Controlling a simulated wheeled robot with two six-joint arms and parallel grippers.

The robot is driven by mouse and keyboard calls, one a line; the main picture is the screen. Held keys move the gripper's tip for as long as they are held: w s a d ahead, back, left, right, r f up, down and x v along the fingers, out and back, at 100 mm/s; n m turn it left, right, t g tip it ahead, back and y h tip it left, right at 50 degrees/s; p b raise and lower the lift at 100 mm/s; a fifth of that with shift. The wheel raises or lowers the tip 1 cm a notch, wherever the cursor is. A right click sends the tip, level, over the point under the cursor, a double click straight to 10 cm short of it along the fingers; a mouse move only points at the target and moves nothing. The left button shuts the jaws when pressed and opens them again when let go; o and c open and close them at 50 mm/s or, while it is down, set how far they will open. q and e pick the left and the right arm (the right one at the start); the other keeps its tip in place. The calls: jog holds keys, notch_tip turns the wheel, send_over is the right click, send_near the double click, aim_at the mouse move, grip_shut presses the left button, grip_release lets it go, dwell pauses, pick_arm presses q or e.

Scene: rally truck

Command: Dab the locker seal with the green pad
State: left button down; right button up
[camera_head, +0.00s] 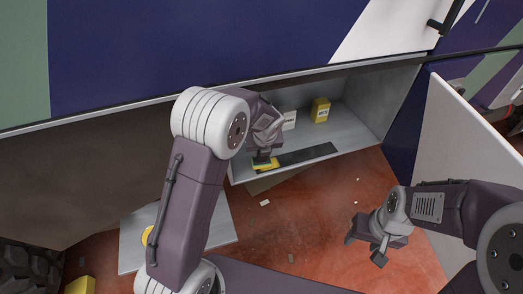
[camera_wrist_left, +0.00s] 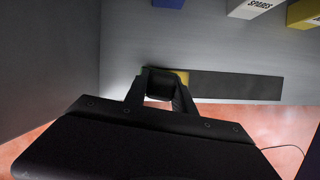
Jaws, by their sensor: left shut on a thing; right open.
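The green pad (camera_head: 264,161), with a yellow part showing below the green, is in my left gripper (camera_head: 263,154) at the locker's front edge. In the left wrist view my left gripper (camera_wrist_left: 160,84) hides most of the pad, and a yellow part (camera_wrist_left: 183,77) shows beside the fingers. The locker seal (camera_head: 308,156) looks like a dark flat strip along the locker floor's front edge. The strip (camera_wrist_left: 235,86) runs right from the fingers in the left wrist view. I cannot tell whether the pad touches it. My right gripper (camera_head: 367,248) is open and empty over the red ground.
Inside the open locker (camera_head: 350,128) stand a white box (camera_head: 289,120) marked SPARES and a yellow box (camera_head: 320,110). A pale open door panel (camera_head: 475,145) stands at the right. A grey panel (camera_head: 222,215) lies low at the left, near a yellow object (camera_head: 80,285).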

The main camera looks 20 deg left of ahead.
pick_arm(q)
jog(key=shift+w+d+p, duration=0.3)
jog(key=shift+d, duration=0.15)
jog(key=shift+w+d+p, duration=0.4)
jog(key=shift+w+d, duration=0.05)
jog(key=shift+d, duration=0.15)
jog(key=shift+w+d+p, duration=0.4)
jog(key=shift+d, duration=0.2)
jog(key=shift+w+d+f, duration=0.1)
jog(key=shift+d, duration=0.05)
jog(key=shift+f, duration=0.6)
